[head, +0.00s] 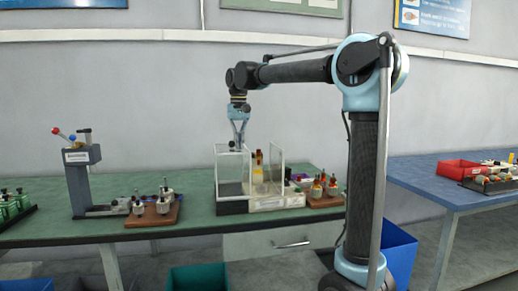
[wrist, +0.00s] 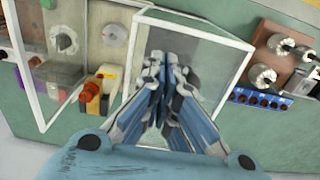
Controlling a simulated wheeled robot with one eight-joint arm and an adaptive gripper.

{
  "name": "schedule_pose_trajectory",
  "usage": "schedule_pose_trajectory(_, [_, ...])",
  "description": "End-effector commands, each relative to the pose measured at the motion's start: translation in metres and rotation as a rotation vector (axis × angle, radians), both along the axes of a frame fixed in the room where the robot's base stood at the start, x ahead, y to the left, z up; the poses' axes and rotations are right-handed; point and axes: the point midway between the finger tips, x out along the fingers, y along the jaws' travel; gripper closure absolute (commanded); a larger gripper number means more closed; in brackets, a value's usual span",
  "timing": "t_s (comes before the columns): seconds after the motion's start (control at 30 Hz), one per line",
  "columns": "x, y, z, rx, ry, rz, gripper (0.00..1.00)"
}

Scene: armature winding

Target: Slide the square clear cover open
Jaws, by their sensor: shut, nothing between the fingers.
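A clear square cover with a white frame (head: 232,153) stands upright at the left part of a boxy device on the green bench. In the wrist view its white-framed clear pane (wrist: 225,70) lies under and around my fingers. A second clear white-framed panel (head: 277,160) stands to its right, angled; it shows at the left in the wrist view (wrist: 37,60). My gripper (head: 239,145) points down at the top edge of the left cover. Its fingers (wrist: 166,68) are shut with nothing between them. I cannot tell whether they touch the cover.
A wooden board with metal parts (head: 153,210) and a grey hand press (head: 80,175) stand to the left on the green bench. Another parts board (head: 322,198) is close on the right. A blue table with a red tray (head: 458,169) is at far right.

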Motion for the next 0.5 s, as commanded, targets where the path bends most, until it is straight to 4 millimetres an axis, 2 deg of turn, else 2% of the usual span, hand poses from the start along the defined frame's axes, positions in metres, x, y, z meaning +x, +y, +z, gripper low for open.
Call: schedule_pose_trajectory(0.5, [0.001, -0.004, 0.031, 0.0, 0.0, -0.001, 1.0])
